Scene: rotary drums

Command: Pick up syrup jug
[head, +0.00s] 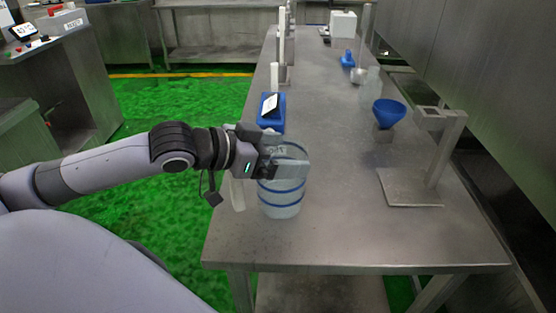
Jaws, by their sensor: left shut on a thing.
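The jug (281,198) is a clear, bluish container with dark blue bands around it, near the left front part of the steel table. My left gripper (290,168) reaches in from the left and is shut on the jug's upper part. The fingers and wrist hide part of the jug's rim and side. The jug looks upright; I cannot tell whether its base touches the table. My right gripper is not in view.
The steel table (340,235) has free room at its front and middle. A blue scale (271,121) stands behind the jug. A blue funnel (388,113) and a metal stand (430,160) are on the right. A wall panel borders the right side.

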